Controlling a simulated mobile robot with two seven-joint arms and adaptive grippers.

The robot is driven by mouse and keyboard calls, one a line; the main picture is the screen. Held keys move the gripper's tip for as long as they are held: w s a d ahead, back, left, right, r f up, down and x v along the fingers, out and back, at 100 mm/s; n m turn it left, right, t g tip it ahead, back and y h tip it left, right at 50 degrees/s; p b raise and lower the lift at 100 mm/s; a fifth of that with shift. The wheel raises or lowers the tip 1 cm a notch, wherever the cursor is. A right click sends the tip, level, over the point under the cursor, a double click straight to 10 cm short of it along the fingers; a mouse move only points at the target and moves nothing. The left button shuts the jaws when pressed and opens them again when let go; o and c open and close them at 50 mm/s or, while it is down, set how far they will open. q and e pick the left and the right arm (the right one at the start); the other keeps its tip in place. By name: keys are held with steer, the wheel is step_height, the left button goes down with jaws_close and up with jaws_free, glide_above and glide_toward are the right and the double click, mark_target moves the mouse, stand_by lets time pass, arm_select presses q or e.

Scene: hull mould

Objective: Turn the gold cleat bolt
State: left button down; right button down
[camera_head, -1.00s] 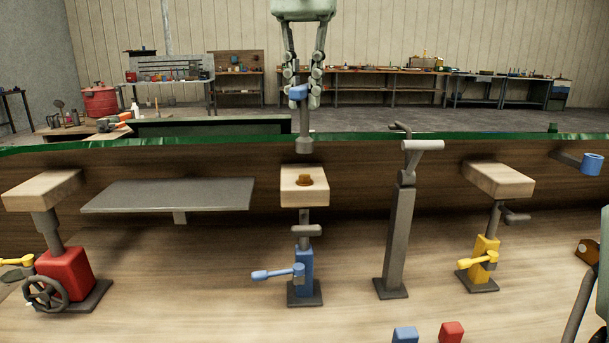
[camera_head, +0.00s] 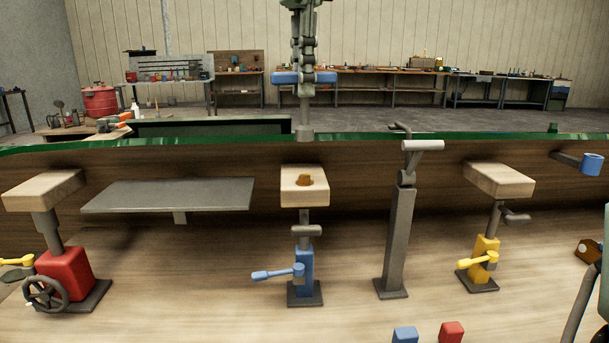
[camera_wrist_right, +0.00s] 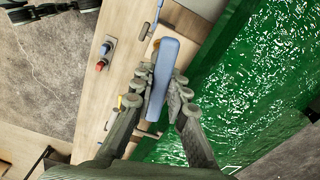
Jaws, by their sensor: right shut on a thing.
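The gold cleat bolt (camera_head: 304,181) sits on the pale wooden block (camera_head: 291,200) atop the blue clamp post at the centre of the head view. My right gripper (camera_head: 304,77) is shut on the blue handle of a T-shaped socket tool (camera_head: 305,105). The tool hangs upright, its grey socket end above and apart from the bolt. The blue handle (camera_wrist_right: 164,75) also shows between the fingers in the right wrist view. My left gripper is not in view.
A green-edged wooden hull wall (camera_head: 420,200) runs across behind the posts. A grey shelf plate (camera_head: 165,195) is left of the bolt, and a grey post (camera_head: 397,240) stands to its right. Red and yellow clamps (camera_head: 65,272) (camera_head: 483,262) stand at either side.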

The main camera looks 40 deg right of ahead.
mark_target(303, 124)
steer(key=shift+f, duration=0.15)
steer(key=shift+f+b, duration=0.9)
steer(key=shift+f, duration=1.25)
steer(key=shift+f+b, duration=0.55)
steer(key=shift+f, duration=0.65)
steer(key=shift+r, duration=0.1)
